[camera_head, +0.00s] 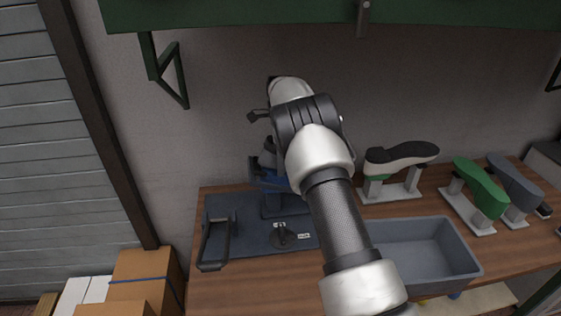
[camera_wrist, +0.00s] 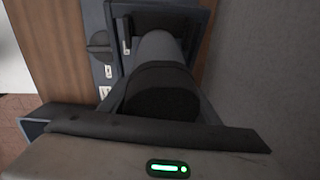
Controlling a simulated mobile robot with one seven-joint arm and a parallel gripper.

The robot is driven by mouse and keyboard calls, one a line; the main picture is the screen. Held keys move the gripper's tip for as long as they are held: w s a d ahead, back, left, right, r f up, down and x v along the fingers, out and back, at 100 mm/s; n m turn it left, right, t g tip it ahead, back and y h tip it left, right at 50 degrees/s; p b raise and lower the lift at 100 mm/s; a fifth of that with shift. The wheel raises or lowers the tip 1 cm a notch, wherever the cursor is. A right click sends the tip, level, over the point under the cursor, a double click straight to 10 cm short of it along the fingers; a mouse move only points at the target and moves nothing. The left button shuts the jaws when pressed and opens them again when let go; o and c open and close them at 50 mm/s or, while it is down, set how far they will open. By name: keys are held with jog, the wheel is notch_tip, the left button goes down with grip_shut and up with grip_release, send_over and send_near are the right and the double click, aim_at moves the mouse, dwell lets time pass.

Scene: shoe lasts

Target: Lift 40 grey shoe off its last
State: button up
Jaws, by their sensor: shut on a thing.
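My gripper (camera_wrist: 163,98) is shut on a dark grey rounded piece (camera_wrist: 166,88), which I take to be the grey shoe. A lighter grey rounded part (camera_wrist: 160,48) extends beyond it toward the bench. I cannot tell whether this is shoe or last, or whether the two are apart. In the head view, my arm hides most of the held thing and the gripper. A blue stand (camera_head: 272,184) shows below my wrist, on a dark base plate (camera_head: 245,240).
A lever handle (camera_head: 216,242) and a round knob (camera_head: 283,234) are on the plate. A grey bin (camera_head: 430,236) stands to the right. Behind are a black-soled shoe (camera_head: 402,153), a green one (camera_head: 482,187) and a blue-grey one (camera_head: 514,183). The wall is close behind; a green shelf hangs above.

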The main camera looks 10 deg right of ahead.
jog(key=shift+r, duration=6.5)
